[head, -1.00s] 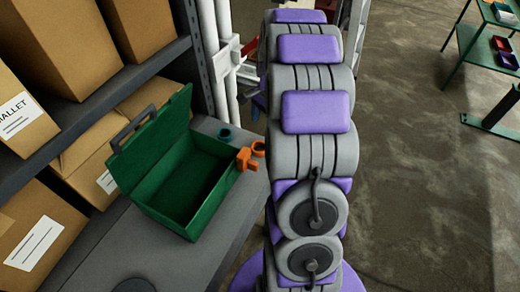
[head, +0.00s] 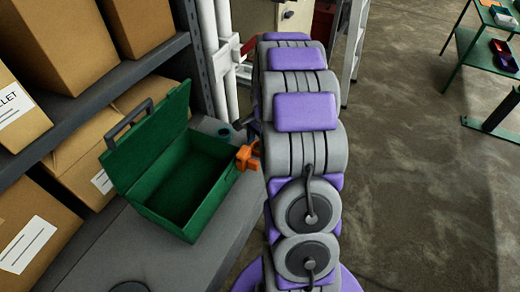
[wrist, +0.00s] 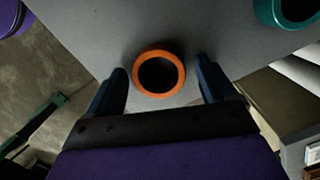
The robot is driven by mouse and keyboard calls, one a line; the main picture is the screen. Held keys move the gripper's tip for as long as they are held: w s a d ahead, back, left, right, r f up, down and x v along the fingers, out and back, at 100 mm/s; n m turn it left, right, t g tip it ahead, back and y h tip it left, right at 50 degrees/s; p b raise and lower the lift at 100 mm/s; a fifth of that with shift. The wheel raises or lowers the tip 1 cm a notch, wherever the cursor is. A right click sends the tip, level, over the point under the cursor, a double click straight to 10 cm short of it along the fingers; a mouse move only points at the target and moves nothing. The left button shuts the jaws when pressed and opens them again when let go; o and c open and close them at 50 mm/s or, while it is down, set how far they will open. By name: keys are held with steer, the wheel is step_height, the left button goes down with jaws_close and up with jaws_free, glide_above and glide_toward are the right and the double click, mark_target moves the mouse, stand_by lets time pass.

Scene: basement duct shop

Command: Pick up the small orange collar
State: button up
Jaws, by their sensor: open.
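The small orange collar (wrist: 135,76) is a ring with a dark open middle on the grey shelf top in the wrist view. My gripper (wrist: 161,72) is open, one dark blue finger on each side of the collar. A gap shows between the collar and each finger, and the jaws hold nothing.
A teal ring (head: 224,133) stands near the collar and also shows in the wrist view (wrist: 262,12). An open green toolbox (head: 150,218) and an orange block-like piece (head: 246,160) are left of my arm. Cardboard boxes (head: 75,40) fill the shelves.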

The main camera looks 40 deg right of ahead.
steer(key=shift+a+r, duration=0.15)
steer(key=shift+a, duration=0.2)
steer(key=shift+c, duration=0.6)
steer(key=c, duration=0.3)
steer(key=shift+d, duration=0.45)
steer(key=c, duration=0.4)
steer(key=shift+a, duration=0.2)
steer(key=c, duration=0.3)
